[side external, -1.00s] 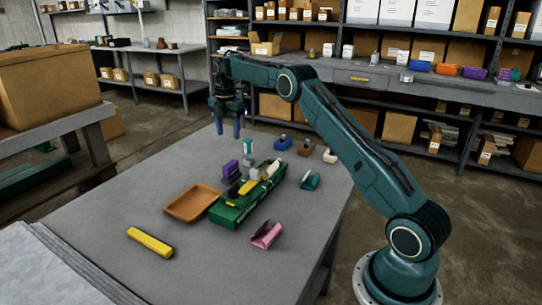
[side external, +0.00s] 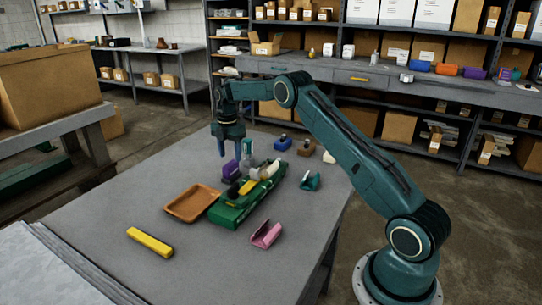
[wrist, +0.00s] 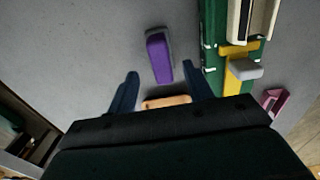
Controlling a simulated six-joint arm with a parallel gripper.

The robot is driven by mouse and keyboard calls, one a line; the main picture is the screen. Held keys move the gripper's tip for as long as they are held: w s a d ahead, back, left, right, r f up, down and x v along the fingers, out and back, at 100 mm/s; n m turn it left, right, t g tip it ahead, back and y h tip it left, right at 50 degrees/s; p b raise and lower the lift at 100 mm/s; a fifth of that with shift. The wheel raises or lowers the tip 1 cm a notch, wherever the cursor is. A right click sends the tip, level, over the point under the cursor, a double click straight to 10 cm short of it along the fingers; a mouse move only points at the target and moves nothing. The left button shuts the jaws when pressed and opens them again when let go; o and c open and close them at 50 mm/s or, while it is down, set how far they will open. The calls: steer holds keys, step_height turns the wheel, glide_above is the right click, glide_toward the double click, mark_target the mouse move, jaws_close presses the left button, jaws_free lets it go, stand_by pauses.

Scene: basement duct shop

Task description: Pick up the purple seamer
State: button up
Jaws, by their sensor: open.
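The purple seamer (side external: 230,170) is a small block with a grey side. It stands on the grey table, left of the green tool box. In the wrist view the purple seamer (wrist: 158,56) lies ahead of my fingertips, between their lines and a little left of the green box. My gripper (side external: 233,151) is open and empty, pointing down above the table beside the seamer. In the wrist view my gripper's two blue fingers (wrist: 160,80) are spread apart. Nothing is between them except the view of the table, seamer and tray edge.
A pink piece (side external: 266,234), a teal piece (side external: 310,181) and a blue piece (side external: 283,142) also stand on the table.

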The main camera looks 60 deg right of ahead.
mark_target(230, 163)
steer(key=shift+a+f, duration=0.15)
steer(key=shift+f, duration=2.25)
jaws_close()
